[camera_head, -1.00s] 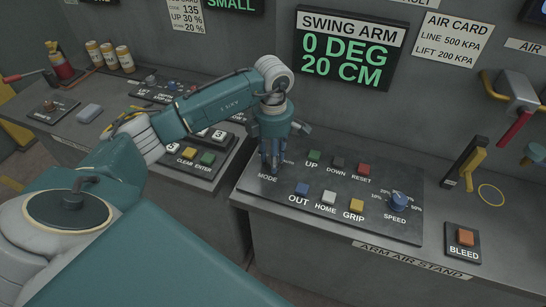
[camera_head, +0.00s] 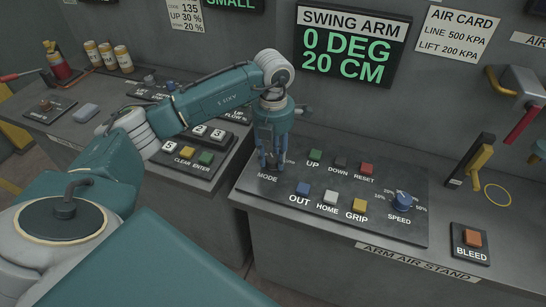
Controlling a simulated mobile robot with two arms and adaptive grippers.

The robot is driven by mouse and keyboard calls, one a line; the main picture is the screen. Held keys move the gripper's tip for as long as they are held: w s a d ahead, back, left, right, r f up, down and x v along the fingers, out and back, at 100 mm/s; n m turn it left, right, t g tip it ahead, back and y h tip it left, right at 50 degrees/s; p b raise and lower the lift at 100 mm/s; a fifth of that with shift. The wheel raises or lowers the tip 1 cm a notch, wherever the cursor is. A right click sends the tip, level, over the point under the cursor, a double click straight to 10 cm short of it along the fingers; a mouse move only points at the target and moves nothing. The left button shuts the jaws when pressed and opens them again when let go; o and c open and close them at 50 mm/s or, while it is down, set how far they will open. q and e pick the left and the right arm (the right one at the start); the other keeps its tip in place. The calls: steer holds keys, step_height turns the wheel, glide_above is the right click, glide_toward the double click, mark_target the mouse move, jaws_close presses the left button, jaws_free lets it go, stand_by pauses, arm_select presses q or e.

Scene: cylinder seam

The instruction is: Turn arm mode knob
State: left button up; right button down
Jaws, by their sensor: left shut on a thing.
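The swing arm control panel (camera_head: 400,224) lies on the air stand in front of me. My left gripper (camera_head: 270,166) points down at the panel's upper left, just above the MODE label (camera_head: 267,178). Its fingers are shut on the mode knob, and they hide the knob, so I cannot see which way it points. The blue SPEED knob (camera_head: 401,200) stands free at the panel's right. My right gripper does not show.
Buttons crowd close by: green UP (camera_head: 315,155), blue OUT (camera_head: 302,189), white HOME (camera_head: 330,197), yellow GRIP (camera_head: 360,206) and red RESET (camera_head: 366,169). The display (camera_head: 347,46) reads 0 DEG, 20 CM. A BLEED button box (camera_head: 470,242) stands right.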

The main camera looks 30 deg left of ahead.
mark_target(273, 158)
arm_select(q)
steer(key=shift+n, duration=0.3)
steer(key=o, duration=1.2)
steer(key=shift+c, duration=0.2)
step_height(273, 158, up, 12)
